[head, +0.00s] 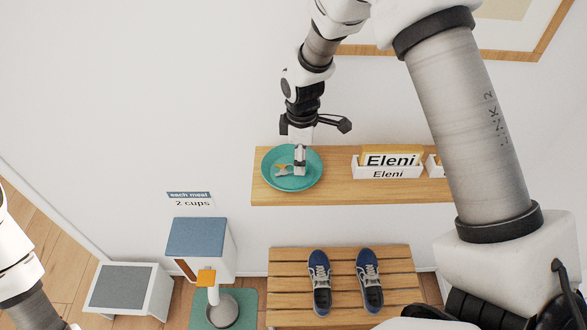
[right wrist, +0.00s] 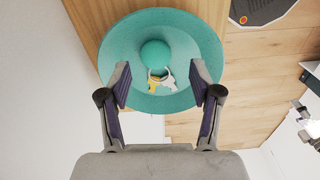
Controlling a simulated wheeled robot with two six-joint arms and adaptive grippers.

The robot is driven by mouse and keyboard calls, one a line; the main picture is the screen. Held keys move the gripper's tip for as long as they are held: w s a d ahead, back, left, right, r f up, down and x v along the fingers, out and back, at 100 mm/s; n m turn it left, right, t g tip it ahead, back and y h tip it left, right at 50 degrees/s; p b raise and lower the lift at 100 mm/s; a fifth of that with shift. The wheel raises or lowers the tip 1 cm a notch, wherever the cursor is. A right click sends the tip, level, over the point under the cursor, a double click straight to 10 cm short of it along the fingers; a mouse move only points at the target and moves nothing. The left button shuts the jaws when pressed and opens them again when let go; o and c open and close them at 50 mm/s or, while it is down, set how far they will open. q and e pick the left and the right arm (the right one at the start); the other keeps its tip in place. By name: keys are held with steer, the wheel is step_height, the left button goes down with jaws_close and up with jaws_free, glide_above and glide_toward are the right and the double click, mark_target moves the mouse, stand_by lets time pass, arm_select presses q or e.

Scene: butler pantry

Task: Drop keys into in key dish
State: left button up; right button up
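The key dish (head: 272,157) is a round teal dish on the left end of the wooden wall shelf. It also fills the middle of the right wrist view (right wrist: 118,50). The keys (right wrist: 161,82), one gold and one silver on a ring, lie in the dish beside a teal ball-like form; I cannot tell whether that form is a fob. The keys also show in the head view (head: 281,171). My right gripper (right wrist: 162,84) is open over the dish, its fingers apart on both sides of the keys. My left gripper is out of view.
Holders with "Eleni" cards (head: 388,171) stand right of the dish on the shelf (head: 335,190). Below are a slatted bench with blue shoes (head: 320,282), a blue-roofed feeder (head: 198,240) and a grey-topped box (head: 122,287). A picture frame hangs above.

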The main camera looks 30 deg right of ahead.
steer(key=shift+w+f, duration=0.1)
steer(key=shift+w, duration=0.2)
steer(key=shift+r, duration=0.35)
step_height(320, 180, up, 11)
steer(key=shift+r, duration=0.2)
steer(key=shift+s, duration=0.1)
